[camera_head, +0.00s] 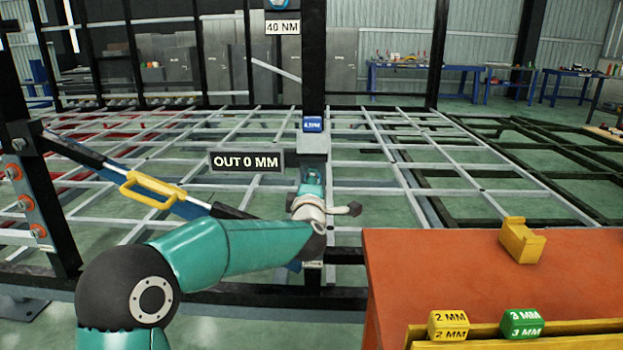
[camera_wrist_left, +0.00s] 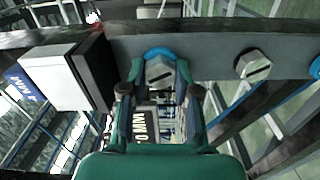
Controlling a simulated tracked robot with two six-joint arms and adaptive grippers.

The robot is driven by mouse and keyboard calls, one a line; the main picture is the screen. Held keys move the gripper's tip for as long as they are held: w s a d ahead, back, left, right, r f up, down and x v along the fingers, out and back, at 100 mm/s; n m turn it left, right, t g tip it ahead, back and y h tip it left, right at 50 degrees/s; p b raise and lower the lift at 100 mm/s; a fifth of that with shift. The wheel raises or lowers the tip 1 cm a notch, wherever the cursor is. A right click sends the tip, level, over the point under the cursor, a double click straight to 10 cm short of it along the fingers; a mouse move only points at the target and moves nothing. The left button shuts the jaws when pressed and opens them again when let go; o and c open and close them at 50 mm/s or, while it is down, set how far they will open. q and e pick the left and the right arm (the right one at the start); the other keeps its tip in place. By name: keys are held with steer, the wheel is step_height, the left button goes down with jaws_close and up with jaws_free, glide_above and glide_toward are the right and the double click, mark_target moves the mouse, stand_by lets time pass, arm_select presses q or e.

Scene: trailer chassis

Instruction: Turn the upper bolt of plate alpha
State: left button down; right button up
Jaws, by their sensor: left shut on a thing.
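My left gripper (camera_wrist_left: 160,84) is shut on a hex bolt (camera_wrist_left: 159,68) with a blue ring behind its head, in the left wrist view. The bolt sits in a dark grey plate (camera_wrist_left: 214,56). A second hex bolt (camera_wrist_left: 253,65) with a dark line on its head is beside it, apart from the fingers. In the head view my left gripper (camera_head: 311,178) reaches to the dark central post (camera_head: 313,60); its fingertips and the held bolt are hard to make out there. No lettering naming the plate shows. My right gripper is not in view.
A sign reading "OUT 0 MM" (camera_head: 246,160) floats left of the gripper. A blue-labelled block (camera_head: 313,124) is on the post. A blue bar with a yellow handle (camera_head: 152,190) lies behind my left arm. An orange bench (camera_head: 450,270) with labelled blocks is at right.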

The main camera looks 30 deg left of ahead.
arm_select(q)
steer(key=shift+d+f+m+p, duration=0.15)
steer(key=shift+m+p, duration=2.7)
steer(key=shift+m, duration=3)
steer(key=shift+f+m+p, duration=0.1)
steer(key=shift+m+p, duration=2.7)
steer(key=shift+m, duration=3)
steer(key=shift+d+f+m+p, duration=0.15)
steer(key=shift+m+p, duration=2.7)
steer(key=shift+m, duration=3)
steer(key=c, duration=0.9)
jaws_free()
steer(key=shift+o, duration=0.3)
steer(key=shift+a+r, duration=0.1)
steer(key=shift+r, duration=0.05)
